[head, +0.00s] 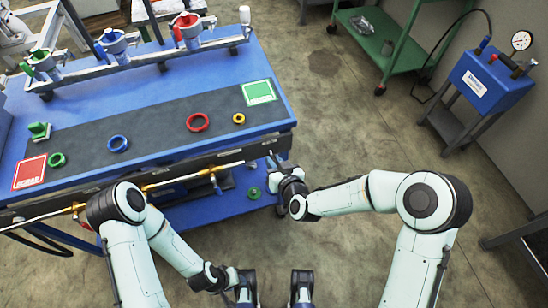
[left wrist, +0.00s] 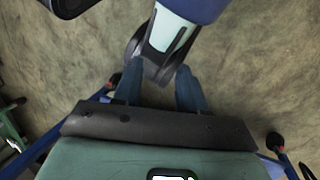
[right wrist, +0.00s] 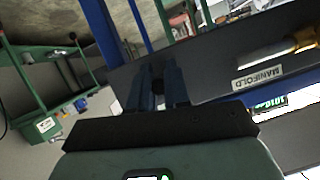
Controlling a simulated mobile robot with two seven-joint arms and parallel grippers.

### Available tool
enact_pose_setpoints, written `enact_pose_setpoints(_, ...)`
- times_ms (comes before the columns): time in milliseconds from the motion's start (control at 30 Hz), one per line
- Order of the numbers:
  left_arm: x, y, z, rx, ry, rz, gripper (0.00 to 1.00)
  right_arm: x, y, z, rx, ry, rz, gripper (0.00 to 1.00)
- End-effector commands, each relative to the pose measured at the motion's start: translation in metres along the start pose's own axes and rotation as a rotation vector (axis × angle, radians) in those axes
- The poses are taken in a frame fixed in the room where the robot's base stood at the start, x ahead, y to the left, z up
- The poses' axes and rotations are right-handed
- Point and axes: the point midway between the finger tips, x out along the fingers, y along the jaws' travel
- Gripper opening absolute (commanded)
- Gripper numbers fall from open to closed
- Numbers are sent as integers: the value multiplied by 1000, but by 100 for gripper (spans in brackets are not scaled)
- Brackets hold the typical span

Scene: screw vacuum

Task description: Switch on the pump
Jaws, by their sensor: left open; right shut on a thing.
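My right gripper (head: 272,163) is at the right end of the bench's front edge. In the right wrist view its fingers (right wrist: 159,86) are closed around a small dark knob (right wrist: 158,86) in front of a dark panel (right wrist: 215,70) labelled MANIFOLD. The fingers hide most of the knob. My left gripper (left wrist: 160,92) is open and empty, with bare floor and part of my own body behind it. A dark machine (head: 205,186), partly hidden under the bench, may be the pump; its switch cannot be made out.
A brass pipe (head: 185,180) runs along the bench front. Coloured rings, including a red one (head: 197,122), lie on the bench's dark mat (head: 160,128). A blue gauge box (head: 490,80) and green cart (head: 385,40) stand right. Floor between is clear.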

Motion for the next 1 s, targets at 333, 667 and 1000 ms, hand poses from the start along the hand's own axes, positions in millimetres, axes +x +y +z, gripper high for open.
enact_pose_setpoints(333, -68, 14, 39, -5, -122, -18, 41, -5, -6, -26, 21, -280, 50, 0)
enact_pose_setpoints(667, -127, 39, 22, 4, -96, -9, 41, -3, -6, -35, 38, -469, 86, 0)
enact_pose_setpoints(1000, -154, 54, 8, 10, -77, -2, 41, -2, -5, -34, 49, -555, 102, 0)
